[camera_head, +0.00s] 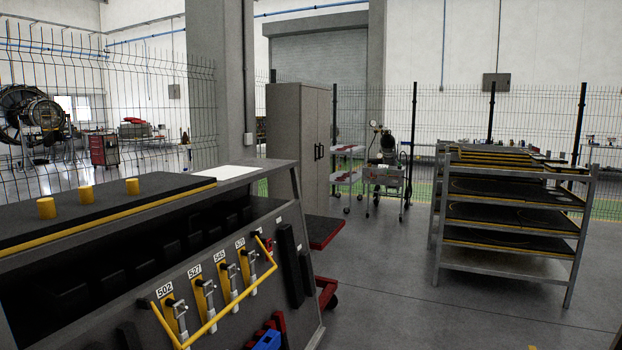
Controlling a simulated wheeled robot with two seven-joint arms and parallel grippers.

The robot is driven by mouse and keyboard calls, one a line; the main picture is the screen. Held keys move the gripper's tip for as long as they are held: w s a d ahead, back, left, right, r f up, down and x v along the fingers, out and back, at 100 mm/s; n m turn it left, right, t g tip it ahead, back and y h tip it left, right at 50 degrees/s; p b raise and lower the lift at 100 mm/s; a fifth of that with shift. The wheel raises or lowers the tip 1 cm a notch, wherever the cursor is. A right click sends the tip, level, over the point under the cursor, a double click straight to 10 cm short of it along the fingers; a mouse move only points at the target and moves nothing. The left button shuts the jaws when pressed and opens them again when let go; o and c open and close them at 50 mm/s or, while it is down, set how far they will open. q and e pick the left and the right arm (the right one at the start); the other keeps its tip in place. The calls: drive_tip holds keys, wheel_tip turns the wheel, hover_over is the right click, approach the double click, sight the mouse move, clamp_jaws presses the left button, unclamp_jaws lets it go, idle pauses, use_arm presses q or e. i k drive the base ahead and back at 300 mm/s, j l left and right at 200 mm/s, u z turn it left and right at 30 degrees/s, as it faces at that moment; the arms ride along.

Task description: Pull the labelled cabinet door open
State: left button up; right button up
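A tall grey cabinet (287,135) stands behind the workbench, left of the picture's middle. Its door front (316,115) faces right and looks shut. Dark handles (318,152) sit about halfway up. I cannot make out a label on it from here. The cabinet's lower part is partly hidden by the bench. Neither of my grippers shows in this view.
A grey bench (290,200) with yellow-railed, numbered latches fills the left front. A red cart (325,230) stands just beyond its right end. A shelf rack (575,245) stands at right. Grey floor (400,270) between them is clear. Wire fencing (450,120) runs behind.

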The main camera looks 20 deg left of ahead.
sight(309, 96)
drive_tip(key=i, duration=0.85)
drive_tip(key=i+j+u, duration=0.1)
drive_tip(key=i, duration=1.65)
drive_tip(key=i+u, duration=0.1)
drive_tip(key=i, duration=0.75)
drive_tip(key=i+l, duration=0.15)
drive_tip(key=i, duration=0.75)
drive_tip(key=i+l+u, duration=0.1)
drive_tip(key=i, duration=0.75)
drive_tip(key=i+l, duration=0.15)
drive_tip(key=i, duration=0.7)
drive_tip(key=i+u, duration=0.45)
drive_tip(key=i, duration=0.85)
drive_tip(key=i+j+z, duration=0.5)
drive_tip(key=i+j, duration=0.35)
drive_tip(key=i, duration=0.2)
